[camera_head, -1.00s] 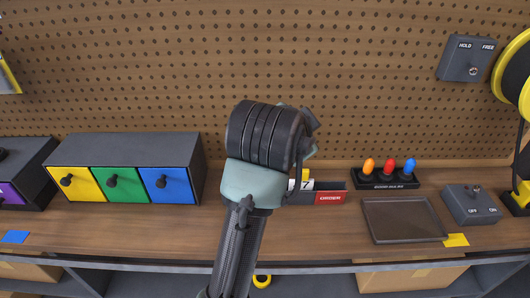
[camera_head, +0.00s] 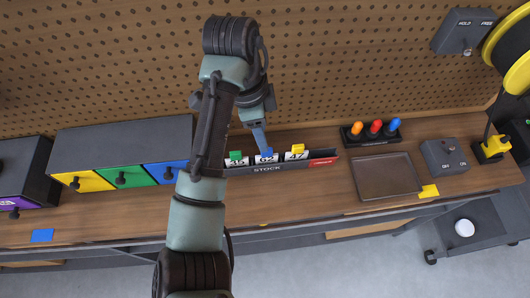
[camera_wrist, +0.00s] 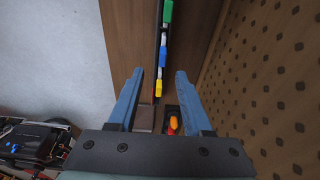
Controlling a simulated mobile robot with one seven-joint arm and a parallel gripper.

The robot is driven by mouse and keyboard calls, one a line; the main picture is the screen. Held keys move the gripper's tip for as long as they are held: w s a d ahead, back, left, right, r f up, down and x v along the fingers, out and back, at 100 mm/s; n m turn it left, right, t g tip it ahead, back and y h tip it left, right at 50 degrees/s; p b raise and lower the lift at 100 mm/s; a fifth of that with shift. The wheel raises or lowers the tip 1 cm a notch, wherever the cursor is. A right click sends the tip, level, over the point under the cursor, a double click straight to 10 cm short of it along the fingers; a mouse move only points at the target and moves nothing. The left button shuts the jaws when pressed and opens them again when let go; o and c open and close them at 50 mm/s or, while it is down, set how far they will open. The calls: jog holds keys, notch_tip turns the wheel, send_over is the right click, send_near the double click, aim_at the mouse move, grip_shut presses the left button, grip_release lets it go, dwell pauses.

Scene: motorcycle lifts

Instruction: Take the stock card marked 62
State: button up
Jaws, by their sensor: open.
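The stock card marked 62 (camera_head: 266,160), with a blue tab, stands in the middle of a dark rack labelled STOCK (camera_head: 268,170). A green-tabbed card (camera_head: 237,161), apparently 45, is on its left; a yellow-tabbed card (camera_head: 296,156) ending in 7 is on its right. My gripper (camera_head: 262,151) points down just above the 62 card. In the wrist view my gripper (camera_wrist: 158,72) is open and empty, its blue fingers on either side of the row. The blue tab (camera_wrist: 163,53) shows ahead, between the green and yellow tabs. Whether the fingers touch a card cannot be told.
A red label (camera_head: 323,161) is at the rack's right end. Colored drawers (camera_head: 122,176) stand left, partly behind my arm. A colored-peg stand (camera_head: 372,132), dark tray (camera_head: 387,176) and switch box (camera_head: 444,157) are right. The pegboard (camera_head: 330,60) rises close behind.

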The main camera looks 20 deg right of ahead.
send_over(267, 155)
jog(key=f, duration=0.4)
jog(key=shift+w+a, duration=0.35)
jog(key=shift+s+f+p, duration=0.15)
jog(key=shift+f+p, duration=0.25)
jog(key=shift+f, duration=0.05)
jog(key=f, duration=0.2)
jog(key=d+f+p, duration=0.1)
jog(key=f, duration=0.1)
jog(key=shift+f, duration=0.3)
jog(key=shift+c, duration=0.2)
grip_shut()
